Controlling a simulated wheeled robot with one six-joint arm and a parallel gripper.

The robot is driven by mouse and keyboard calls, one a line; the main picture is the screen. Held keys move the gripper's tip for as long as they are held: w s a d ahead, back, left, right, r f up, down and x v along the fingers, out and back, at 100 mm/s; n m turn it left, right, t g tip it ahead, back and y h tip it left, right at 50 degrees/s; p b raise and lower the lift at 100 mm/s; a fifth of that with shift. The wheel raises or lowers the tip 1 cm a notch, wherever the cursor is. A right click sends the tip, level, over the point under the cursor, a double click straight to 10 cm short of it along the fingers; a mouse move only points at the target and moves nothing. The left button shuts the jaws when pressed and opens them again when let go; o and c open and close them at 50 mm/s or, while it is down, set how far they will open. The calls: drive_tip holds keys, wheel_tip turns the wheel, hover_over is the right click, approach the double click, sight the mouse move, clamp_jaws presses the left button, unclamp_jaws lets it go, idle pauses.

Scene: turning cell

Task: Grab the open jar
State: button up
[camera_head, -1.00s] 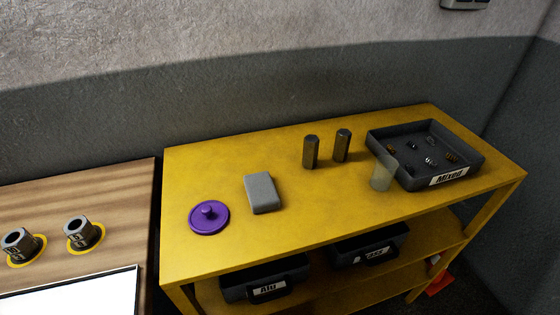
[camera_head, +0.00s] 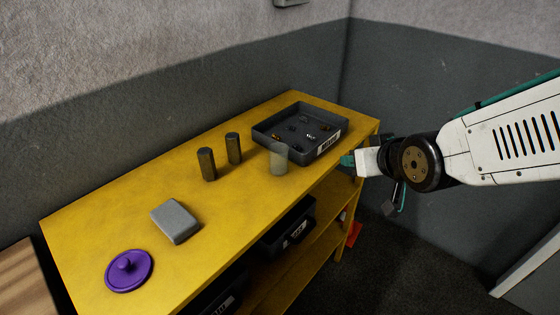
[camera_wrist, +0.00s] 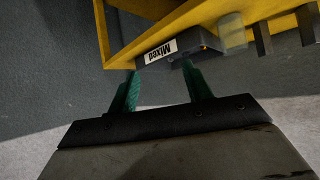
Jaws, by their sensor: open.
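The open jar (camera_head: 278,158) is a small translucent, pale cup standing upright on the yellow table, just in front of the dark tray. It also shows in the wrist view (camera_wrist: 232,32), at the upper right, beyond my fingers and to their right. My gripper (camera_head: 346,160) is to the right of the jar in the head view, off the table's right edge. In the wrist view my gripper (camera_wrist: 160,80) has two green fingers spread apart with nothing between them. A purple lid with a knob (camera_head: 129,270) lies at the near left of the table.
The dark tray (camera_head: 262,140) labelled "Mixed" holds several small springs and parts behind the jar. Two dark cylinders (camera_head: 206,164) (camera_head: 233,148) stand left of the jar. A grey block (camera_head: 175,221) lies nearer. Bins (camera_head: 290,230) sit on the shelf below.

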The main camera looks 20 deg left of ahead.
sight(283, 154)
drive_tip(key=a+f+n+y, duration=0.1)
drive_tip(key=a, duration=0.3)
drive_tip(key=s+a+f+n+t+y, duration=0.1)
drive_tip(key=a+y, duration=0.1)
drive_tip(key=a, duration=0.3)
drive_tip(key=s+a+f+y, duration=0.1)
drive_tip(key=a, duration=0.4)
drive_tip(key=shift+a+f+n+y, duration=0.15)
drive_tip(key=shift+n+y, duration=0.15)
drive_tip(key=shift+n, duration=0.1)
drive_tip(key=shift+t, duration=0.3)
drive_tip(key=x, duration=0.7)
drive_tip(key=shift+w+a, duration=0.25)
drive_tip(key=shift+w, duration=0.05)
drive_tip(key=c, duration=0.6)
